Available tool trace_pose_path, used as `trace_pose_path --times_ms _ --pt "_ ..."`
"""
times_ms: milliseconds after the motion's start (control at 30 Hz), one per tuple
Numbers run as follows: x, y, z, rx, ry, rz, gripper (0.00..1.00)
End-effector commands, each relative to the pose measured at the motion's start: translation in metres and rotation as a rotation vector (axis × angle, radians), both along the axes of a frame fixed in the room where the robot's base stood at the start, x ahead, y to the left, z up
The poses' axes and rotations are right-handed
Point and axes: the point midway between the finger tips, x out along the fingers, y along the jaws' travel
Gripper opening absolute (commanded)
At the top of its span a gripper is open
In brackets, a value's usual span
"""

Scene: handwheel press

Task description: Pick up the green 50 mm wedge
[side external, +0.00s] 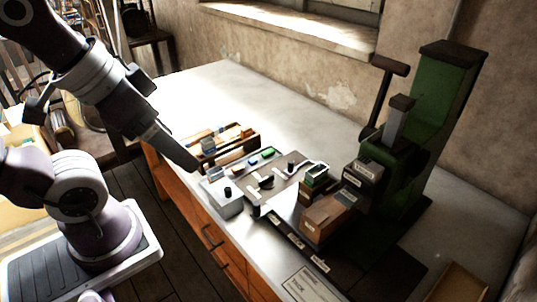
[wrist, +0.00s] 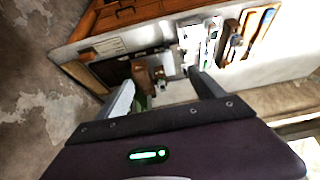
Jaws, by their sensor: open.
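A small green piece (side external: 268,152) lies at the back of the grey plate on the bench, beside a blue piece (side external: 253,161). It may be the green 50 mm wedge; its size cannot be read. Another green item (side external: 316,172) sits in a holder nearer the press. My gripper (side external: 192,164) is in the air, left of the grey plate and apart from these pieces. In the wrist view my gripper (wrist: 162,80) has its two fingers spread wide, with nothing held between them. I cannot make out the wedge for certain in the wrist view.
The green press (side external: 440,120) with its dark lever stands tall at the right. A brown block (side external: 322,219) lies before it. The bench's back left is clear.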

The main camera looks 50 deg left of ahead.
Motion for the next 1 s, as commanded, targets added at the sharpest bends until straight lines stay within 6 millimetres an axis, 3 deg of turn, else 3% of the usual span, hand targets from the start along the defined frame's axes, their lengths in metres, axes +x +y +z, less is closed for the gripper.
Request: trace_pose_path --times_ms 33,233,567,667,767,833,933,1000 --pt "0.0 0.0 0.0 0.0 0.0 0.0 0.7" --pt "0.0 0.0 0.0 0.0 0.0 0.0 0.31" --pt "0.005 0.001 0.001 0.007 0.003 0.002 0.3" --pt "0.037 0.01 0.006 0.044 0.025 0.01 0.3" --pt "0.101 0.03 0.005 0.097 0.06 0.009 0.3" --pt "0.151 0.05 -0.007 0.123 0.084 -0.001 0.3" --pt "0.22 0.086 -0.043 0.132 0.114 -0.019 0.3" --pt "0.263 0.116 -0.081 0.118 0.127 -0.03 0.3"
